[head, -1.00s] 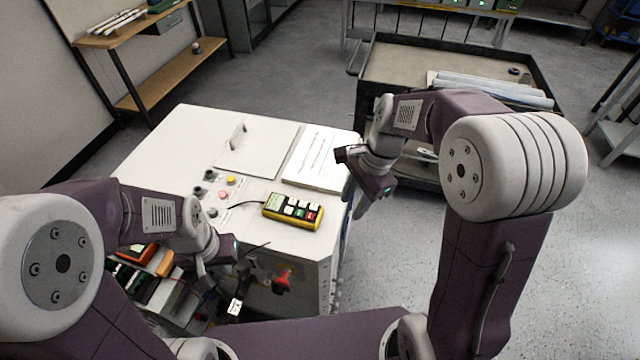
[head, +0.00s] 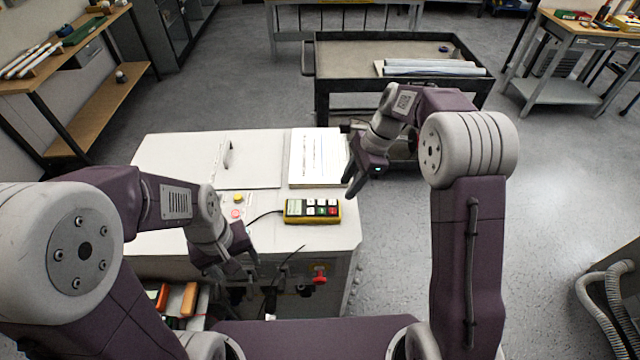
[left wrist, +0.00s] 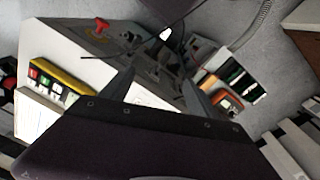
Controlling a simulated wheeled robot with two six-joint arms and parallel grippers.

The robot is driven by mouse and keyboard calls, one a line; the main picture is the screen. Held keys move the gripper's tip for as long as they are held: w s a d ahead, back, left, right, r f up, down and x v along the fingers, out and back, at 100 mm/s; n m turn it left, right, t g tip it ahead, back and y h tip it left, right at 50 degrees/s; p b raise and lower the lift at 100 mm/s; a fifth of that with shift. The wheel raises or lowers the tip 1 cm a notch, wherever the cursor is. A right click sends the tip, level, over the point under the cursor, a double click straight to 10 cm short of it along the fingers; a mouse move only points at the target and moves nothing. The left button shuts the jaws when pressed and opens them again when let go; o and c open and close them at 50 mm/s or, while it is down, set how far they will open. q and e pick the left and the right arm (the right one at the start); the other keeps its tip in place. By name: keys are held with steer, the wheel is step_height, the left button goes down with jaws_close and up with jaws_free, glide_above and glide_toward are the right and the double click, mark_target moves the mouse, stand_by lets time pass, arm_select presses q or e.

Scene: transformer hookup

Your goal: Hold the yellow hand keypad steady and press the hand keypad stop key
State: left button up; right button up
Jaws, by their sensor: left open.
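The yellow hand keypad (head: 312,219) lies flat on top of the white cabinet, with a pale display and several keys, among them a red and a green one. It also shows at the left of the left wrist view (left wrist: 62,75). The labels on its keys are too small to read. My left gripper (head: 240,274) is open and empty, low at the cabinet's front edge, left of and nearer than the keypad. Its fingers show apart in the left wrist view. My right gripper (head: 352,184) hangs beside the cabinet's right edge, apart from the keypad; its finger gap is unclear.
A cable runs left from the keypad. Yellow and red buttons (head: 236,213) sit to its left. A white printed panel (head: 316,160) lies behind it. A red knob (head: 319,273) sticks out of the cabinet front.

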arm_select(q)
steer(key=shift+o, duration=1.4)
steer(key=w+n, duration=0.1)
steer(key=w+d+r+n, duration=0.1)
steer(key=w+r+n, duration=0.1)
steer(key=w+n, duration=0.1)
steer(key=shift+d+r+h, duration=0.15)
steer(key=shift+r+h, duration=0.1)
steer(key=shift+h, duration=0.15)
steer(key=n+h, duration=0.3)
steer(key=n, duration=0.6)
glide_above(314, 208)
steer(key=w+a, duration=0.1)
steer(key=a, duration=0.3)
steer(key=shift+a+f+g, duration=0.1)
steer(key=shift+f+g, duration=0.2)
steer(key=shift+f, duration=0.4)
steer(key=shift+s+d+f, duration=0.15)
steer(key=shift+d+f, duration=0.15)
steer(key=shift+f, duration=0.25)
steer(key=x, duration=0.8)
steer(key=shift+d, duration=0.1)
